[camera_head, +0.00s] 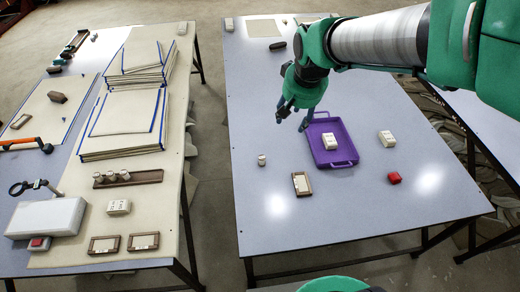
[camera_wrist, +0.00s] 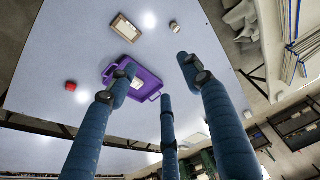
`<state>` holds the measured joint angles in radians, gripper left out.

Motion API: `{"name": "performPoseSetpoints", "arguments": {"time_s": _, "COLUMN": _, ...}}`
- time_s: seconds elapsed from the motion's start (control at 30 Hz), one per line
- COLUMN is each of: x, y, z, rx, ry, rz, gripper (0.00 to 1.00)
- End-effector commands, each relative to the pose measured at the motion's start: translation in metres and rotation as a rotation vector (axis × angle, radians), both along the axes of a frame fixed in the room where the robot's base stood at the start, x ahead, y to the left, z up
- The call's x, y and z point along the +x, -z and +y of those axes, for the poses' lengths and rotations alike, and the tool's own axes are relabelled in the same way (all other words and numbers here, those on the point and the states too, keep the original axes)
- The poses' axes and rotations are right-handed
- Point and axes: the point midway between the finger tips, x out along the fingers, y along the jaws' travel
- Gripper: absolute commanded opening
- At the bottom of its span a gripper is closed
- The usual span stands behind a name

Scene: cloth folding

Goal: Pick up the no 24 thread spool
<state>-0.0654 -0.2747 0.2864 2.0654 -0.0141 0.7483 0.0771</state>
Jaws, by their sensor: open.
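A small white thread spool (camera_head: 262,159) stands alone on the right-hand table, left of the purple tray. In the wrist view it shows near the top (camera_wrist: 175,27). No number is readable on any spool. My gripper (camera_head: 291,118) is open and empty, above the right-hand table near the purple tray's left side, apart from the lone spool. In the wrist view its dark blue fingers (camera_wrist: 160,85) are spread, with nothing between them in hold.
The purple tray (camera_head: 319,161) holds a white block (camera_head: 329,141). A brown-framed card (camera_head: 301,184), a red item (camera_head: 394,178) and a white block (camera_head: 386,138) lie nearby. Folded cloth stacks (camera_head: 122,125) fill part of the left table. The right table's front is clear.

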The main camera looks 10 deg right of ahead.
Motion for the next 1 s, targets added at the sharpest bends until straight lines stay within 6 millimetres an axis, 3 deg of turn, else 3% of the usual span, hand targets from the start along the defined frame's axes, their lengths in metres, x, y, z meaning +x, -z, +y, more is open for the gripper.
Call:
{"name": "performPoseSetpoints", "arguments": {"time_s": 0.2, "x": 0.053, "y": 0.05, "z": 0.013, "rx": -0.001, "ry": -0.001, "rz": 0.049, "gripper": 0.5}}
{"name": "performPoseSetpoints", "arguments": {"time_s": 0.5, "x": 0.113, "y": 0.133, "z": 0.032, "rx": -0.005, "ry": -0.003, "rz": 0.11, "gripper": 0.5}}
{"name": "performPoseSetpoints", "arguments": {"time_s": 0.8, "x": 0.155, "y": 0.23, "z": 0.051, "rx": -0.009, "ry": -0.003, "rz": 0.167, "gripper": 0.5}}
{"name": "performPoseSetpoints", "arguments": {"time_s": 1.0, "x": 0.168, "y": 0.275, "z": 0.059, "rx": -0.011, "ry": -0.003, "rz": 0.189, "gripper": 0.5}}
